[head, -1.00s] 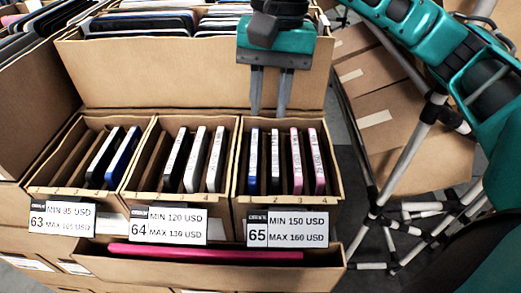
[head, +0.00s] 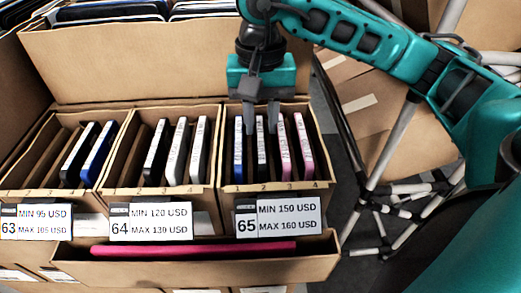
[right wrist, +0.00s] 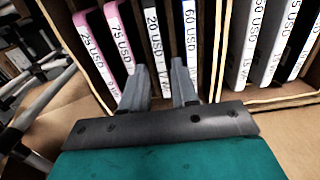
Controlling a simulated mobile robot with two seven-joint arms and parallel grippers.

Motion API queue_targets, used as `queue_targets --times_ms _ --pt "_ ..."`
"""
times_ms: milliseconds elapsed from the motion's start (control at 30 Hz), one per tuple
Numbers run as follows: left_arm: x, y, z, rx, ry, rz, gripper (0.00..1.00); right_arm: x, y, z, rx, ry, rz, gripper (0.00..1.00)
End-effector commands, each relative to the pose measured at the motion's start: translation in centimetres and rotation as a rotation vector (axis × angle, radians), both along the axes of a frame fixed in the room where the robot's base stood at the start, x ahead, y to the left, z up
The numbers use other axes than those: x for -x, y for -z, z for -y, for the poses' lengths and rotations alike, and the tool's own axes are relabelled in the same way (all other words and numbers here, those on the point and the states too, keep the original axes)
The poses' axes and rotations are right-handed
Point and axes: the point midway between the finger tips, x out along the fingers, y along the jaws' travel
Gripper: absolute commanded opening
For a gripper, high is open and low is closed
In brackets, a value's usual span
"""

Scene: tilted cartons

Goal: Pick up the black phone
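A black phone (head: 261,158) stands on edge in slot 2 of the carton labelled 65 (head: 228,190). Its white-labelled edge also shows in the right wrist view (right wrist: 153,40), marked "20 USD". My right gripper (head: 260,130) is open and points down over this phone, one fingertip on each side of its top edge. In the right wrist view the fingertips (right wrist: 160,66) stand apart with the black phone between them. I cannot tell whether they touch it. Other black phones stand in carton 64 (head: 156,150) and carton 63 (head: 78,152). My left gripper is not in view.
A blue phone (head: 239,155) stands left of the black one, and two pink phones (head: 283,150) (head: 303,148) stand to its right. A tall cardboard wall (head: 150,65) rises behind. A front tray holds a pink item (head: 190,248). White pipes (head: 410,190) stand at right.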

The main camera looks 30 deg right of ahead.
Motion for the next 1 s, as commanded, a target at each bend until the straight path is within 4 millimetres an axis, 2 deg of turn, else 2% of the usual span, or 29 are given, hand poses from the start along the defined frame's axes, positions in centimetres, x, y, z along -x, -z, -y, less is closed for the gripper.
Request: queue_targets --times_ms 100,200,467,767,1000 --pt "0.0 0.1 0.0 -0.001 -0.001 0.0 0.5 0.1 1.8 -0.1 0.001 0.0 -0.004 0.29" --pt "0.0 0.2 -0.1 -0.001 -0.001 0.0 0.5 0.1 2.6 -0.1 -0.001 0.001 -0.001 0.29" --pt "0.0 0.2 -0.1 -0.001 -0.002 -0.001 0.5 0.0 2.7 -0.1 0.0 0.001 0.0 0.28" --pt "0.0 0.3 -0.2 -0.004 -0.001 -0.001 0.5 0.0 2.7 -0.1 0.0 0.001 0.0 0.0" --pt "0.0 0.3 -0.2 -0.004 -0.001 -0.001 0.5 0.0 2.6 -0.1 0.0 0.001 0.001 0.0"
